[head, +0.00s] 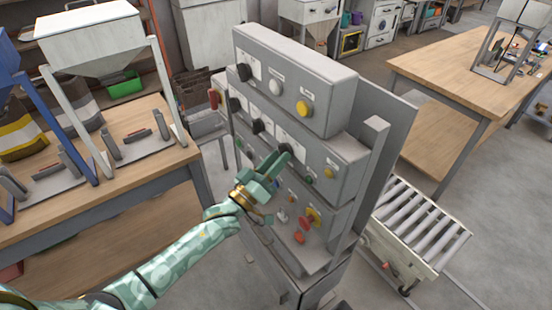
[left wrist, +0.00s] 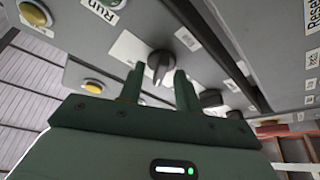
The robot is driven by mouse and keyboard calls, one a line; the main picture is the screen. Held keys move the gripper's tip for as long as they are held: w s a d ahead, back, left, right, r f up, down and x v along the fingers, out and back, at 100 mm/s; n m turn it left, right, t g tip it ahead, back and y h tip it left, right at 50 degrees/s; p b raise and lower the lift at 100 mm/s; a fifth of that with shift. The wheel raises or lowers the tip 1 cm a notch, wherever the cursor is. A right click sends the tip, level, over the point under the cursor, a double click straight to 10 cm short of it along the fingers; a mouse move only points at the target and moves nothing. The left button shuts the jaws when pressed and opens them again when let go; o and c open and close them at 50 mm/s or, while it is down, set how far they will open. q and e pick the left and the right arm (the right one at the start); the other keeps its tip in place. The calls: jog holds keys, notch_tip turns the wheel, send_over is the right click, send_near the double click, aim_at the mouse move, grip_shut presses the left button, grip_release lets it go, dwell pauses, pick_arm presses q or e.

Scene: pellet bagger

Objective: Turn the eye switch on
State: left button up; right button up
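The grey control panel (head: 290,55) stands in the middle of the head view, with stepped rows of knobs and buttons. My left gripper (head: 277,162) is at its middle row, at a black rotary knob (head: 285,148). In the left wrist view this knob (left wrist: 160,64) lies just beyond and between the two fingertips (left wrist: 158,78), with a gap on each side. The left gripper is open and holds nothing. The label by this knob is too small to read, so I cannot tell whether it is the eye switch. My right gripper is not in view.
More black knobs (head: 257,125) sit left of it. A yellow button (head: 304,108) is above and a red button on yellow (head: 305,224) is below. A roller conveyor (head: 420,228) stands right, a wooden bench (head: 110,170) left.

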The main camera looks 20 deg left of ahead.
pick_arm(q)
jog(key=shift+w, duration=0.1)
grip_shut()
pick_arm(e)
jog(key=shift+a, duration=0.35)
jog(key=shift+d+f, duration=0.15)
pick_arm(q)
jog(key=shift+w+a+m+g+h+b, duration=0.1)
jog(key=shift+m+g+h+b, duration=0.9)
jog(key=shift+m, duration=1.85)
jog(key=shift+w+a+m+g+h+b, duration=0.15)
jog(key=shift+m+g+h+b, duration=1)
jog(key=shift+m, duration=1.75)
jog(key=shift+a+m+g+h+b, duration=0.1)
jog(key=shift+m+g+h+b, duration=0.7)
jog(key=shift+m, duration=2.05)
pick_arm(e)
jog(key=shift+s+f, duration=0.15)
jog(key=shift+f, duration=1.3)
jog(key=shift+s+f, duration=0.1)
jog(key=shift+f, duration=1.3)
pick_arm(q)
jog(key=shift+m+h, duration=0.3)
jog(key=shift+h, duration=0.25)
